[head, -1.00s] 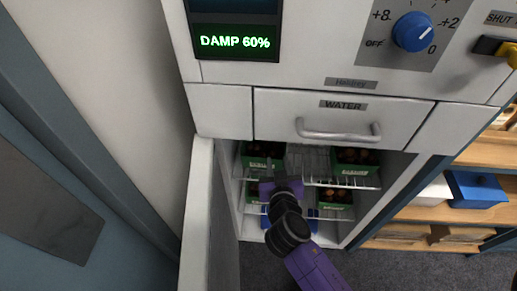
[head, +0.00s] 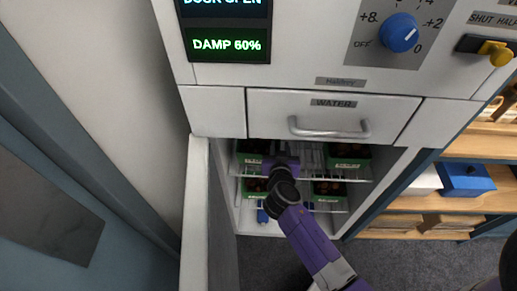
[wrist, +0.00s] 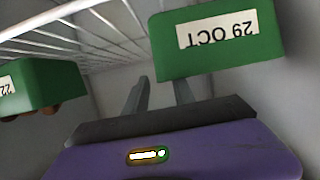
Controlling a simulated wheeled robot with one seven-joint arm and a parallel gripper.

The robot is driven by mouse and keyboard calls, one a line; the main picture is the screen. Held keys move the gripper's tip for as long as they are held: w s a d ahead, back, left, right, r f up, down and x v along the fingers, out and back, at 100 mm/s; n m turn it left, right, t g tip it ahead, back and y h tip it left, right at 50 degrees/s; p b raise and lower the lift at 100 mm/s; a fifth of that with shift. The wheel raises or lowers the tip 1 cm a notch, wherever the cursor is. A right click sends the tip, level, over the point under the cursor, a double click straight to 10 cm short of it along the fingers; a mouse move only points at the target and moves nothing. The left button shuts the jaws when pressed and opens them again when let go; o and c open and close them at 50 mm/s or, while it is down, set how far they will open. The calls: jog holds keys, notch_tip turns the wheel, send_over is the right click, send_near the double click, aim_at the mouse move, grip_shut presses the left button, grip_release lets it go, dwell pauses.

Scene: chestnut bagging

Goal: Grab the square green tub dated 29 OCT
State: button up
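The square green tub dated 29 OCT (wrist: 217,40) is close by at the upper right of the wrist view, its label upside down. It appears to be the upper-left tub (head: 250,158) in the head view. My gripper (wrist: 160,92) has its two dark fingers apart, with nothing seen between them. The right finger reaches up to the tub's lower edge in the picture; whether it touches cannot be told. Another green tub (wrist: 40,86), its label starting with 22, shows at the left of the wrist view with brown chestnuts in it.
The tubs stand on wire shelves (wrist: 75,35) in an open cabinet under the WATER drawer (head: 330,118). Lower tubs (head: 327,188) sit beneath. The cabinet's left side has an open door (head: 197,215). Wooden shelves with a blue box (head: 465,180) are at the right.

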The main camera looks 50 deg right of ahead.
jog(key=shift+x, duration=1.5)
jog(key=shift+c, duration=0.2)
grip_shut()
